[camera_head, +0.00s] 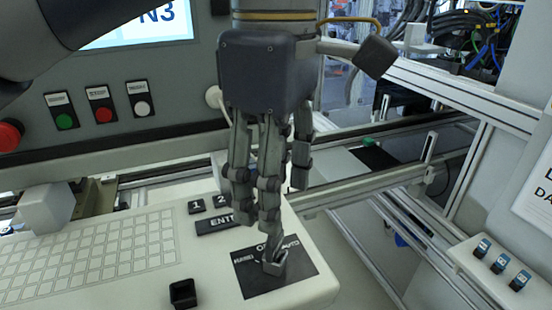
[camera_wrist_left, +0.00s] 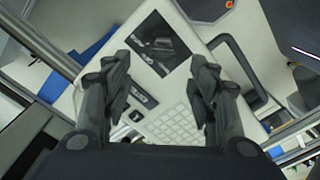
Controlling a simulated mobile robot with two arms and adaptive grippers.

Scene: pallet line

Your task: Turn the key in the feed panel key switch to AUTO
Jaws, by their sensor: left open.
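The key switch (camera_head: 275,262) sits on a black label plate (camera_head: 256,284) at the right end of the pale feed panel. A grey key head stands up from it. AUTO is printed to its upper right; the other labels are partly hidden or too small to read surely. My left gripper (camera_head: 268,208) points down just above and behind the switch, its fingers covering part of the plate. In the left wrist view the gripper (camera_wrist_left: 160,66) is open and empty, with the plate (camera_wrist_left: 150,28) and key switch (camera_wrist_left: 164,46) beyond and between its fingertips. My right gripper is not in view.
The panel has a keypad (camera_head: 95,258), an ENTER key (camera_head: 216,223) and a small black square socket (camera_head: 183,293). Behind stands a console with buttons (camera_head: 102,108) and a red knob (camera_head: 9,136). Metal rails (camera_head: 385,178) run at the right.

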